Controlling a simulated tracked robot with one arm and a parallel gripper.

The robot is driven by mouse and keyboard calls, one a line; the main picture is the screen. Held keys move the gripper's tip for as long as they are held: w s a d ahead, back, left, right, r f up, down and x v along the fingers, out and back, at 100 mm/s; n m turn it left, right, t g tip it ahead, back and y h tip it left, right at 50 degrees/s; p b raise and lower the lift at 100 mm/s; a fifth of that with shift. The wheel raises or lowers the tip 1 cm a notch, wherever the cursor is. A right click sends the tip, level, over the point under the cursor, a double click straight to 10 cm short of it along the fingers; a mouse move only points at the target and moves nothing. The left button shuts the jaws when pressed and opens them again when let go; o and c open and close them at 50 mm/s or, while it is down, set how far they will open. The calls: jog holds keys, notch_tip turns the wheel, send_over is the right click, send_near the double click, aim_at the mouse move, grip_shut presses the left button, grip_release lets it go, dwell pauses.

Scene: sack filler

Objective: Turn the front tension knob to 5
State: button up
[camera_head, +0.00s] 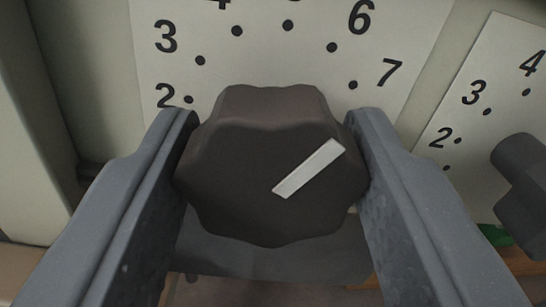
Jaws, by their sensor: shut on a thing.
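A dark brown lobed knob (255,190) fills the middle of the view, with a white pointer line (308,169) on its face. My gripper (273,125) is shut on it, one grey finger at each side. The pointer slants up and right, roughly between the 6 and 7 marks and seemingly nearer 6. The pale dial plate (290,65) behind shows 2, 3, 6 and 7, with part of the 4. No label names this knob.
A second pale dial plate (470,65) with 2, 3 and 4 stands at the right. Its dark knob (522,175) is partly cut off by the picture edge, close to my right finger. A pale panel edge (30,130) runs along the left.

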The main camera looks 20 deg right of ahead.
jog(key=shift+r+n+p, duration=0.15)
jog(key=shift+n+p, duration=0.85)
jog(key=shift+p, duration=0.5)
jog(key=n+p, duration=0.3)
jog(key=p, duration=0.1)
jog(key=shift+f+n, duration=0.2)
jog(key=shift+n, duration=0.2)
jog(key=shift+a, duration=0.1)
jog(key=o, duration=1)
jog(key=shift+c, duration=0.2)
jog(key=shift+s, duration=0.15)
